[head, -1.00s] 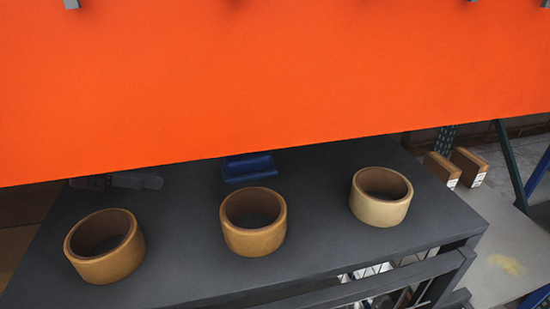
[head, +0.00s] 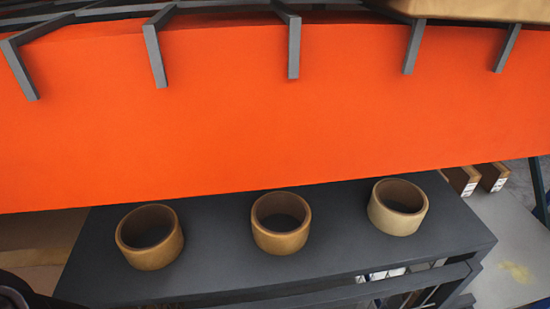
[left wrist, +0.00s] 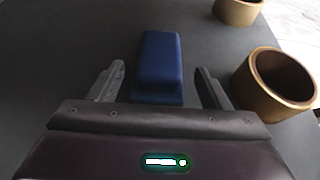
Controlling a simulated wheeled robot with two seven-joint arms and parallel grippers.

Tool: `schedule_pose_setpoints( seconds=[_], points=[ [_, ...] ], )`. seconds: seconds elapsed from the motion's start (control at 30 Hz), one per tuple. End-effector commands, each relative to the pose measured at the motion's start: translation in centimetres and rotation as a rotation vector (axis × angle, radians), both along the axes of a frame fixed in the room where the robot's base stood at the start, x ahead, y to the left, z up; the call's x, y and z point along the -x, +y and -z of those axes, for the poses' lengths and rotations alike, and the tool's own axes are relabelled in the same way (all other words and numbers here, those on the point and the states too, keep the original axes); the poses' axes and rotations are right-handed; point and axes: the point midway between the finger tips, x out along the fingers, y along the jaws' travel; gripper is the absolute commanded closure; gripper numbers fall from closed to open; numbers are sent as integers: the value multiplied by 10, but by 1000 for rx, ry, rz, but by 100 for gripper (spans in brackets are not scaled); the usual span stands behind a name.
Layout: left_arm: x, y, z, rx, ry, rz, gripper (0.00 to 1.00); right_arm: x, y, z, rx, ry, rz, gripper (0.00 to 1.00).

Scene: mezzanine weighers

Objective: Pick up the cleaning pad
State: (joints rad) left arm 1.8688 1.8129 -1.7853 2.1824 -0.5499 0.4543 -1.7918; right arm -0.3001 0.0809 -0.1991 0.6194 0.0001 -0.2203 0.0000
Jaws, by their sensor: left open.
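The cleaning pad is a blue block with a raised upper part (left wrist: 160,62), lying on the dark grey tabletop in the left wrist view. My left gripper (left wrist: 160,70) is open, with one finger on either side of the pad and a visible gap on each side. I cannot tell how high the fingers are above the tabletop. In the head view the pad is hidden behind the large orange panel. My right gripper is in neither view.
Three tan rings (head: 150,237) (head: 280,223) (head: 398,207) stand on the dark tabletop (head: 340,250). One ring (left wrist: 275,82) is close to the right finger. The orange panel (head: 270,120) with grey brackets covers the table's back. Brown boxes (head: 461,180) stand at right.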

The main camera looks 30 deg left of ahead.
Motion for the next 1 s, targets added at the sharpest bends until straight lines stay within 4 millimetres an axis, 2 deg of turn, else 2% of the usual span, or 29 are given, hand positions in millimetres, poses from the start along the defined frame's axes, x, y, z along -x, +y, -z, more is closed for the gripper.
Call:
schedule_pose_setpoints(
  seconds=[0.03, 0.2, 0.53, 0.57, 0.83, 1.0],
  points=[
    [-4, -6, -1, -2, 1, 4, 29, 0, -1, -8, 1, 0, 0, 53],
    [-16, -20, 8, -2, 0, 3, 29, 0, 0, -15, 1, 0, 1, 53],
    [-20, -25, 13, -3, 0, 0, 29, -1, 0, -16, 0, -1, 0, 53],
    [-20, -24, 13, -3, 0, 0, 30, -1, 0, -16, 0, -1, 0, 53],
    [-20, -24, 13, -2, 0, -1, 65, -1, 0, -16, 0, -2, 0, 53],
    [-20, -24, 13, -2, -1, 0, 65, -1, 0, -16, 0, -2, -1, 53]
  ],
)
